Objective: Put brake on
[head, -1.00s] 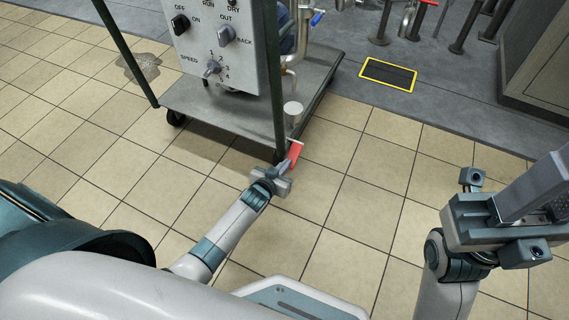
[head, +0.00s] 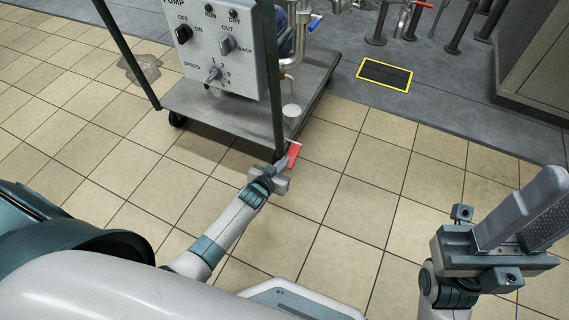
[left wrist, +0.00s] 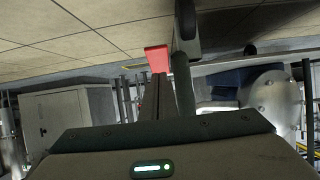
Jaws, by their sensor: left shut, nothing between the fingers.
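A red brake pedal (head: 294,153) sits low at the near corner of the wheeled cart (head: 215,112), by the foot of its green post. My left gripper (head: 287,163) is shut and empty, with its fingertips right at the pedal's near side. Whether they touch it I cannot tell. In the left wrist view the red pedal (left wrist: 157,57) shows just beyond the ends of my left fingers (left wrist: 157,88). My right gripper (head: 523,212) is raised at the right, away from the cart; its finger gap is not clear.
A grey control box (head: 216,48) with knobs is mounted on the cart. A caster (head: 177,119) stands under its left corner. A yellow-edged floor plate (head: 386,75) and a grey cabinet (head: 535,60) lie beyond. The tiled floor (head: 350,215) in front is clear.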

